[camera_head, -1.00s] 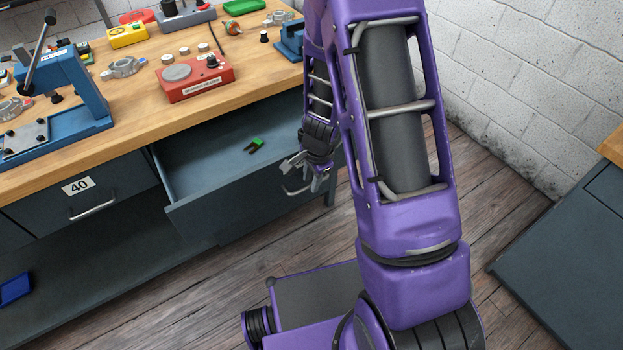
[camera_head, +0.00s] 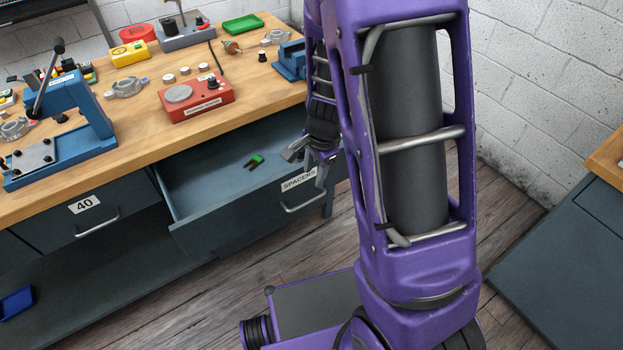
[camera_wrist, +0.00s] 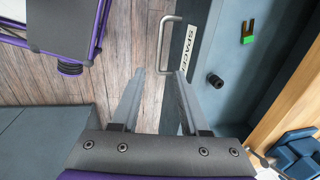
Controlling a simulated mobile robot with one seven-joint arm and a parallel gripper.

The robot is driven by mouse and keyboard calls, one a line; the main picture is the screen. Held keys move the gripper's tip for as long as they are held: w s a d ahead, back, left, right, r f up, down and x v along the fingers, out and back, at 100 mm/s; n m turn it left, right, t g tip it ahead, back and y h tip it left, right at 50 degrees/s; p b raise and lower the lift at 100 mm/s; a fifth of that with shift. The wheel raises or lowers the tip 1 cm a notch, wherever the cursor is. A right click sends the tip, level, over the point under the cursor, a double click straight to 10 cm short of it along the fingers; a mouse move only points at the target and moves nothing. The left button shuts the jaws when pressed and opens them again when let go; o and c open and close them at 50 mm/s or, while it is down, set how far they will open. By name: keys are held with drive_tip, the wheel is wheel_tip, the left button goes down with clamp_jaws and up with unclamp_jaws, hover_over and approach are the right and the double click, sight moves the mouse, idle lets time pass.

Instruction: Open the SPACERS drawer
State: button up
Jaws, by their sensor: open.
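The SPACERS drawer (camera_head: 235,222) hangs pulled out under the right part of the workbench, its inside exposed. Its white SPACERS label (camera_head: 299,181) and metal bar handle (camera_head: 303,203) are visible on the front. In the wrist view the handle (camera_wrist: 162,45) lies ahead of my gripper (camera_wrist: 157,74), its near end between the two fingertips as seen. My gripper (camera_head: 306,167) is open and empty, by the label and above the handle in the head view. The fingers hide part of the label in the wrist view.
The bench top (camera_head: 150,135) holds tools. Another cabinet (camera_head: 560,245) stands right, with floor between.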

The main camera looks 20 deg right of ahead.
drive_tip(key=shift+s+d+r+p, duration=0.1)
drive_tip(key=shift+s+r+p, duration=0.1)
drive_tip(key=shift+r, duration=0.6)
drive_tip(key=shift+s+r+p, duration=0.1)
drive_tip(key=shift+r+p, duration=0.05)
drive_tip(key=shift+r, duration=0.6)
drive_tip(key=shift+s+d+r+p, duration=0.1)
drive_tip(key=shift+r+p, duration=0.1)
drive_tip(key=shift+r, duration=0.6)
drive_tip(key=shift+w, duration=0.1)
